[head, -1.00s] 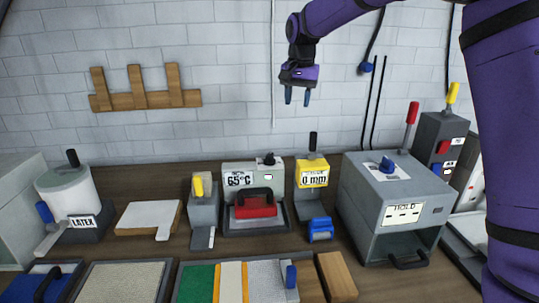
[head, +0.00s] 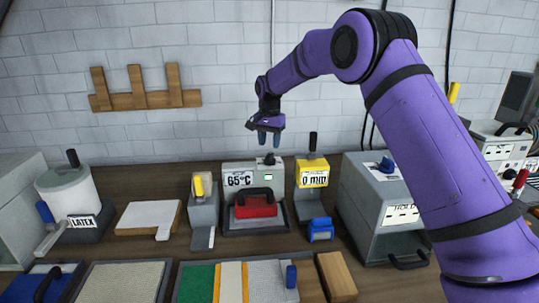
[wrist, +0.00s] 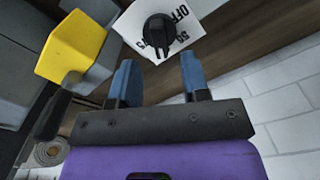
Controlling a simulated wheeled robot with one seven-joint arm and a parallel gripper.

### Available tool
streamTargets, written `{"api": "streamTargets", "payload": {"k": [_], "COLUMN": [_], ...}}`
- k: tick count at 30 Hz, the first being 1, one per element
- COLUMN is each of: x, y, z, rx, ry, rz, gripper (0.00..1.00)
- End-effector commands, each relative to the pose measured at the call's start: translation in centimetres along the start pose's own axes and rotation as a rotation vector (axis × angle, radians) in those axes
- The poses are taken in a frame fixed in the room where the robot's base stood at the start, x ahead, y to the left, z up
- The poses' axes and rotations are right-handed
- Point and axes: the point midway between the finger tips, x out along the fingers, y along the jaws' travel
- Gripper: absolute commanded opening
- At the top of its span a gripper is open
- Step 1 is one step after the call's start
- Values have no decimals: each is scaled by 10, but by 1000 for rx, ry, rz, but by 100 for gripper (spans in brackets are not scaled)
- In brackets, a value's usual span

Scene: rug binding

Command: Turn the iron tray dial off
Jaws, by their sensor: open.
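The iron tray (head: 228,218) is a grey unit with a "65°C" display, and a red iron (head: 256,206) with a dark handle sits in it. Its black dial (head: 269,160) is on top of the upright back part. In the wrist view the dial (wrist: 158,31) sits on a white plate marked "OFF" and other partly readable numbers; I cannot tell its exact setting. My gripper (head: 269,137) is open and empty, pointing down just above the dial, apart from it. In the wrist view the dial shows beyond the gap between the blue fingertips (wrist: 160,75).
A yellow "0 mm" device (head: 312,176) with a black lever (head: 313,142) stands close on the right; its yellow head (wrist: 72,45) shows in the wrist view. A yellow-handled grey device (head: 203,207) stands left. The grey hold box (head: 366,221) is farther right.

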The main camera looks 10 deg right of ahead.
Motion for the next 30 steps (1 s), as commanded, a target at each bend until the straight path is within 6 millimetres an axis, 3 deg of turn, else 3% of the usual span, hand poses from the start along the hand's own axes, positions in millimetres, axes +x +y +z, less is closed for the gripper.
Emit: {"api": "streamTargets", "payload": {"k": [3,9,22,27,30], "x": [21,44,52,52,52], "y": [0,0,0,0,0], "z": [0,0,0,0,0], "rx": [0,0,0,0,0], "ry": [-1,0,1,1,1], "rz": [1,0,-1,-1,-1], "gripper": [43,43,43,4,0]}}
